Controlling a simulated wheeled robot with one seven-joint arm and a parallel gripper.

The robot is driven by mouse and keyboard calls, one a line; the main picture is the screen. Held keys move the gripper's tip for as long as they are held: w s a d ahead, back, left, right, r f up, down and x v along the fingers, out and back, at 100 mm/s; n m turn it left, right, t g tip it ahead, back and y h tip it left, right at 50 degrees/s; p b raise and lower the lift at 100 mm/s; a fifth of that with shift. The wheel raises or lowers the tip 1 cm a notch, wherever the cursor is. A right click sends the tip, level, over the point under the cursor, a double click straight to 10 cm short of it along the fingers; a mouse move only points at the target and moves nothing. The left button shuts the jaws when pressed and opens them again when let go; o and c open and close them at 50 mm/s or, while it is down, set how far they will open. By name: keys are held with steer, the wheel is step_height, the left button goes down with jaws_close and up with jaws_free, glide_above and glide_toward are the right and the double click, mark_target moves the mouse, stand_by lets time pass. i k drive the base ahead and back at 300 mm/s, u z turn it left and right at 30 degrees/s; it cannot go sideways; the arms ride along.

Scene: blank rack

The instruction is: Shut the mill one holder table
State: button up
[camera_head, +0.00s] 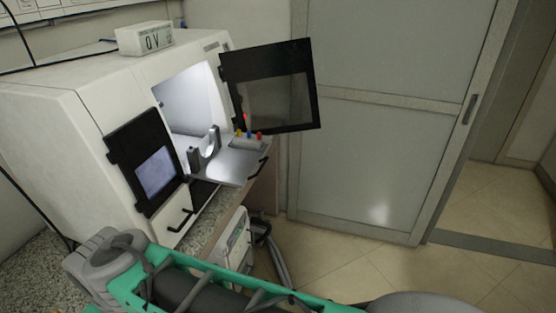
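The mill (75,115) is a white boxy machine on the left, with a lit chamber (188,98). Its holder table (228,168) is a flat metal plate that sticks out through the front opening. A grey U-shaped holder (204,148) stands on the plate. A black handle (263,167) is at its outer right edge. The dark-framed window door (270,85) hangs open to the right of the chamber. My gripper is not in view.
Small knobs in red, blue and yellow (248,135) sit by the plate. A black-framed screen (150,170) and a drawer handle (180,220) are on the mill's front. Grey and green parts cross the bottom edge. A sliding door (390,60) stands behind, with clear floor (350,265) before it.

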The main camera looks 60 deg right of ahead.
mark_target(214, 159)
steer(key=k, duration=0.35)
steer(key=z, duration=1.7)
